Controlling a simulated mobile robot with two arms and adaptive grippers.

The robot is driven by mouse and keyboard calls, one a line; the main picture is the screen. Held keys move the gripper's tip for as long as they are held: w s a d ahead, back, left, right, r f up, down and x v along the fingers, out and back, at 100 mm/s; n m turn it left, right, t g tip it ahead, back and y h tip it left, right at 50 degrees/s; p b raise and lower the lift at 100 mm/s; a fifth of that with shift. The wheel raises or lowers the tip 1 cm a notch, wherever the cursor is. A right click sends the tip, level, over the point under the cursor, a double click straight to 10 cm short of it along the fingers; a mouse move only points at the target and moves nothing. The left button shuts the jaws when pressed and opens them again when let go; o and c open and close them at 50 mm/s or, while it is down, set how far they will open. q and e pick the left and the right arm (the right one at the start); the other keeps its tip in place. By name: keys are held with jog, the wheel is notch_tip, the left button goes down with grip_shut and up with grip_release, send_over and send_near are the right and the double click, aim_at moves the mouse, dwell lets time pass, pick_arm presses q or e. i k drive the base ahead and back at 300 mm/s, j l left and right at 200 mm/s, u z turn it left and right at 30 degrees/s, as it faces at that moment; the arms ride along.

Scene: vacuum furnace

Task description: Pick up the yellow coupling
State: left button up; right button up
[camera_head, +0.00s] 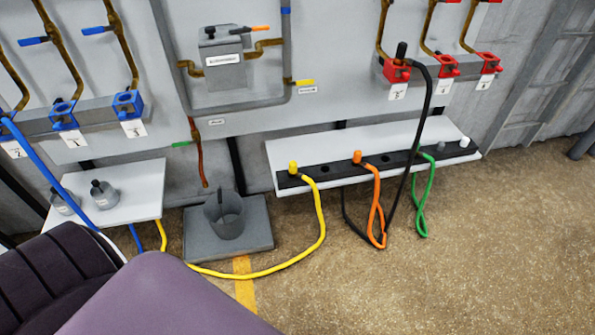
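The yellow coupling (293,168) is a small upright yellow cap at the left end of the black strip (330,171) on the white shelf (355,145). A yellow hose (322,225) runs from it over the shelf edge, down to the floor and off to the left. Neither of my grippers can be made out in the head view, and nothing touches the coupling.
An orange coupling (357,156) and its hose are to the right on the same strip, then a black hose (410,165) and a green hose (428,195). A grey bucket (224,215) stands on a grey base left of the shelf. Large purple shapes fill the lower left.

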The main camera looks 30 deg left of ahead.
aim_at(293, 165)
jog(key=u, duration=2.45)
jog(key=z, duration=1.4)
jog(key=i+j+z, duration=0.25)
jog(key=i, duration=0.2)
jog(key=i+j+z, duration=0.2)
jog(key=i, duration=0.25)
jog(key=i+j+z, duration=0.25)
jog(key=i, duration=0.15)
jog(key=l, duration=0.1)
